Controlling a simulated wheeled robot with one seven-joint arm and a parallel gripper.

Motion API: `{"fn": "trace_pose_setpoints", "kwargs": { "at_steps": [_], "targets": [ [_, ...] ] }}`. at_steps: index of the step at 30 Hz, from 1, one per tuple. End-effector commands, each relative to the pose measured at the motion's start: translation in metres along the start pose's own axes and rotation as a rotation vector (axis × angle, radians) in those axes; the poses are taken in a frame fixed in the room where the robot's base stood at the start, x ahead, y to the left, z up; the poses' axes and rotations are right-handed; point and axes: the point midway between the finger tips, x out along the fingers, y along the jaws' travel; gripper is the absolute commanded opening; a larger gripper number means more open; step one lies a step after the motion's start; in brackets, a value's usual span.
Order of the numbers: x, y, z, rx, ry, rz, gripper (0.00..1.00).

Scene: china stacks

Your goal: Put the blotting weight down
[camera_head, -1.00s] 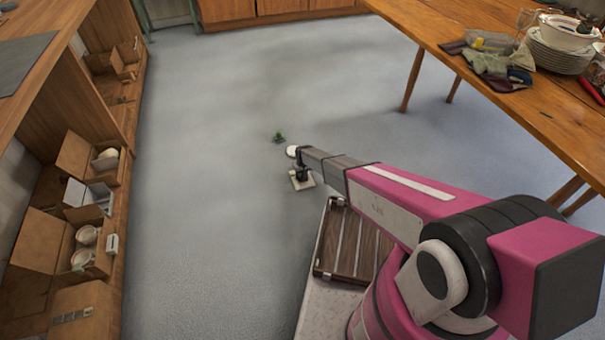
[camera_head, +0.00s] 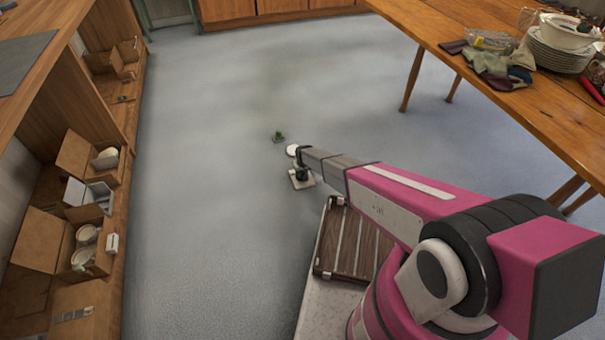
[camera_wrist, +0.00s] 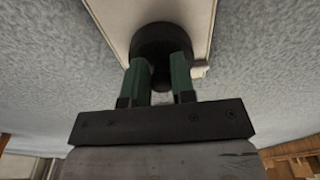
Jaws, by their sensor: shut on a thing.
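The blotting weight (camera_head: 307,184) appears as a small pale plate under the end of my arm in the head view. In the wrist view it is a pale rectangular plate (camera_wrist: 106,14) with a round dark knob (camera_wrist: 160,38). My gripper (camera_head: 300,173) points down, and its two green fingers (camera_wrist: 160,75) are shut on the knob. The plate's far end runs out of the wrist view. The weight is over the open floor; I cannot tell whether its underside touches the floor.
An open wooden cabinet (camera_head: 130,165) with boxes and cups lines the left. A wooden table (camera_head: 500,98) with stacked plates (camera_head: 556,55) stands at right. The floor between is clear.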

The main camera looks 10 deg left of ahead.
Motion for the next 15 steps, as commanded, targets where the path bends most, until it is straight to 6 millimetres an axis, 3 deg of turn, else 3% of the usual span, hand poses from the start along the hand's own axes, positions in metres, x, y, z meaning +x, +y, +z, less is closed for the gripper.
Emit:
{"fn": "trace_pose_setpoints", "kwargs": {
  "at_steps": [2, 3, 5, 15],
  "targets": [
    [-0.0011, 0.0000, -0.0002, 0.000, 0.001, 0.000, 0.00],
    [-0.0011, 0.0000, -0.0002, 0.000, 0.001, 0.000, 0.34],
    [-0.0010, 0.0000, -0.0002, 0.000, 0.001, 0.000, 0.53],
    [-0.0009, 0.0000, 0.0003, 0.000, -0.001, 0.000, 0.54]
  ]
}}
